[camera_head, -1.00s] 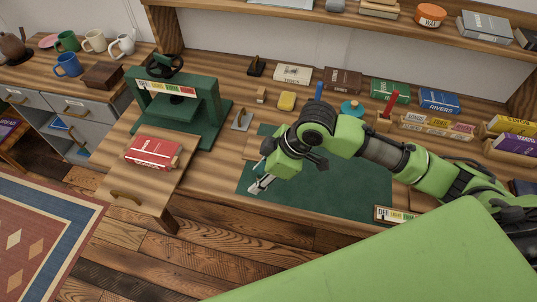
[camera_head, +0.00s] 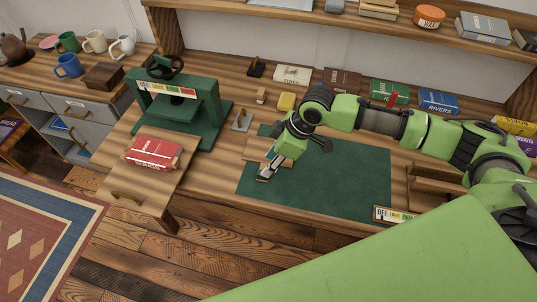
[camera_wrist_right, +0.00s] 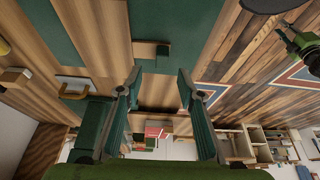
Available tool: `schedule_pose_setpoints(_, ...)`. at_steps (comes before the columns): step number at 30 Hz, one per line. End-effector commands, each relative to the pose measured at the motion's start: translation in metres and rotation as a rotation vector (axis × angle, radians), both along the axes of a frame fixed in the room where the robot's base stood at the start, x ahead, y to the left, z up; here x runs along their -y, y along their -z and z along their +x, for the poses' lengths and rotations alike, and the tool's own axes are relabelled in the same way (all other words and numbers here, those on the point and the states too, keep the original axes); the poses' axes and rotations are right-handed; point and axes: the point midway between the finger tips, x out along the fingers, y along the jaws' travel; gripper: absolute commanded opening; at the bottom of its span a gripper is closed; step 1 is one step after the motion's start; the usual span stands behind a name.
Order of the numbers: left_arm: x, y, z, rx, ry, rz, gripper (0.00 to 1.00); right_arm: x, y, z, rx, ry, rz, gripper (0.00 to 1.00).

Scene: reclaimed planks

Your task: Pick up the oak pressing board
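A flat light-wood board (camera_head: 255,148), which looks like the oak pressing board, lies at the left edge of the dark green mat (camera_head: 350,180). My arm partly hides its right end. A light-wood piece, likely the same board (camera_wrist_right: 146,50), shows beyond the fingers in the right wrist view. My right gripper (camera_head: 268,173) is just in front and to the right of the board, pointing down over the mat. In the right wrist view the right gripper (camera_wrist_right: 157,84) has its fingers apart with nothing between them.
A green press (camera_head: 208,105) stands left of the mat. A red book (camera_head: 153,152) lies on a wooden surface at the front left. A wooden tray (camera_head: 432,190) stands at the right.

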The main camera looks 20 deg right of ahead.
Motion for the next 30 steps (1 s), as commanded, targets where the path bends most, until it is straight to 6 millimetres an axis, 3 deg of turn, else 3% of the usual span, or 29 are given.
schedule_pose_setpoints(12, 0.001, -0.013, 0.0, 0.0, 0.002, -0.001, 0.25, -0.016, 0.047, 0.005, -0.001, -0.001, -0.001, 0.35)
schedule_pose_setpoints(20, 0.001, -0.012, 0.0, 0.0, 0.003, -0.001, 0.25, -0.016, 0.05, 0.006, 0.001, -0.001, -0.001, 0.35)
schedule_pose_setpoints(24, 0.001, -0.012, 0.0, 0.0, 0.003, -0.001, 0.25, -0.016, 0.05, 0.006, 0.001, -0.001, -0.001, 0.04)
schedule_pose_setpoints(25, 0.001, -0.012, 0.0, 0.0, 0.003, -0.001, 0.25, -0.016, 0.05, 0.006, 0.001, -0.001, -0.001, 0.0)
schedule_pose_setpoints(30, 0.001, -0.012, 0.0, 0.001, 0.003, -0.001, 0.25, -0.016, 0.05, 0.006, 0.002, -0.001, 0.0, 0.0)
